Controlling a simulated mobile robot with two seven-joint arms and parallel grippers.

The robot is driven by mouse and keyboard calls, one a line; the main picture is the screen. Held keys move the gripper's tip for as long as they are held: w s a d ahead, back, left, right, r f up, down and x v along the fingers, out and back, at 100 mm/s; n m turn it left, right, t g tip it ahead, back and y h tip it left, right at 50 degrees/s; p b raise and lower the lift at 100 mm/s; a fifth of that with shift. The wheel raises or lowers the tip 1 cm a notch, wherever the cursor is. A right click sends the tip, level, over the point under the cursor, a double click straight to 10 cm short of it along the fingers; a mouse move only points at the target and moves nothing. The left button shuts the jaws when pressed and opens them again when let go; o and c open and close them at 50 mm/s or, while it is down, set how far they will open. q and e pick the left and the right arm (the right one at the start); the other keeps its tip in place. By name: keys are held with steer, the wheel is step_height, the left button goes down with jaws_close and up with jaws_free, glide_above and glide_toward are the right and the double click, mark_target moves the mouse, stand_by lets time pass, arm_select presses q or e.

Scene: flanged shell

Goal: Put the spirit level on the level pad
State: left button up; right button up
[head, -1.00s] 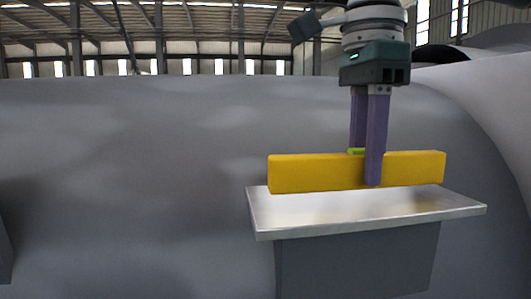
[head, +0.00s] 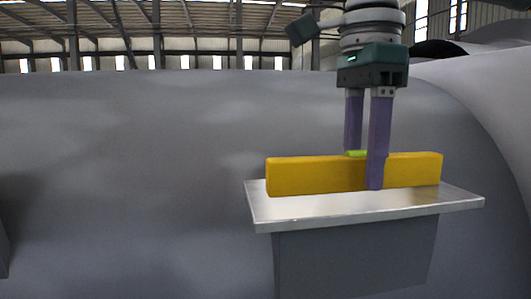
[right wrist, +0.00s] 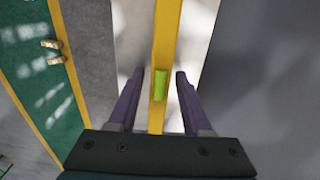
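The spirit level (head: 315,176) is a long yellow bar with a lime-green vial on top. In the head view it lies lengthwise over the level pad, a pale metal plate (head: 285,213), and appears to rest on it. My right gripper (head: 365,170) points down with its purple fingers on either side of the level's middle. In the right wrist view the level (right wrist: 166,40) runs between the fingers (right wrist: 160,75), and a gap shows on its left side. The right gripper is open. The level's far lower edge is hidden. My left gripper is not in view.
The plate sits on a grey block (head: 355,255) against a large grey curved shell (head: 130,160). A dark shape stands at the left edge. In the right wrist view, a green floor area (right wrist: 35,65) with yellow edging lies far below. Space above the shell's left part is clear.

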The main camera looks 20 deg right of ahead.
steer(key=shift+o, duration=0.8)
